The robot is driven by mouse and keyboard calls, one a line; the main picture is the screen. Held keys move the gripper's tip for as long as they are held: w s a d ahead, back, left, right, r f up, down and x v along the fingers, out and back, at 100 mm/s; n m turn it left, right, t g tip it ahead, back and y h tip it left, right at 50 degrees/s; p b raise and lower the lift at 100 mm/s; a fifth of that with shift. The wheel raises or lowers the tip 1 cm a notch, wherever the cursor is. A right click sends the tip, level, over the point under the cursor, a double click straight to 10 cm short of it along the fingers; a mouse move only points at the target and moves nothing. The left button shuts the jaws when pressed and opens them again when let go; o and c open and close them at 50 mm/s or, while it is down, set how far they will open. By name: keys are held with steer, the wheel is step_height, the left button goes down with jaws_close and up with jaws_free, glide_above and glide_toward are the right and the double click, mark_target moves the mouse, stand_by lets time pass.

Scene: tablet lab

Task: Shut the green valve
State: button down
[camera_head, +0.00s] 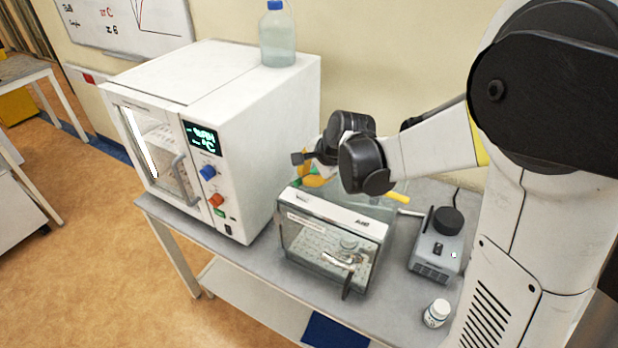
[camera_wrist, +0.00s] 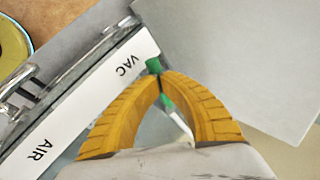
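The green valve (camera_wrist: 154,66) shows in the wrist view beside the "VAC" end of the white labelled strip (camera_wrist: 75,110). Its green part shows beyond my fingertips and again between my curved fingers. My gripper (camera_wrist: 162,76) has its yellow fingertips together at the green part; I cannot tell whether they grip it or only lie over it. In the head view my gripper (camera_head: 316,180) is above the back of the glass-fronted chamber (camera_head: 335,218), which carries the strip.
A white oven-like cabinet (camera_head: 225,95) with a bottle (camera_head: 278,40) on top stands left of my gripper. A grey device with a black top (camera_head: 437,245) and a small white jar (camera_head: 437,313) stand to the right on the grey bench (camera_head: 400,320).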

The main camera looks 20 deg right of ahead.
steer(key=shift+w+a+m+h+b, duration=0.2)
steer(key=shift+w+m+h+b, duration=0.2)
steer(key=shift+m, duration=0.4)
steer(key=shift+w+a+m+h+b, duration=0.15)
steer(key=shift+w+m+h+b, duration=0.1)
steer(key=shift+m+h, duration=0.45)
steer(key=shift+w+a+m+h+b, duration=0.25)
steer(key=shift+w+m+h, duration=0.1)
steer(key=shift+m, duration=0.55)
steer(key=shift+w+m, duration=0.25)
steer(key=shift+m, duration=0.15)
steer(key=shift+w+m+h+b, duration=0.2)
steer(key=shift+m+h+b, duration=0.15)
steer(key=shift+m+h, duration=0.15)
steer(key=shift+w+m+h+b, duration=0.3)
steer(key=shift+w+m+h, duration=0.15)
steer(key=shift+m, duration=0.45)
steer(key=shift+w+b, duration=0.4)
steer(key=shift+w, duration=0.2)
steer(key=shift+d, duration=0.2)
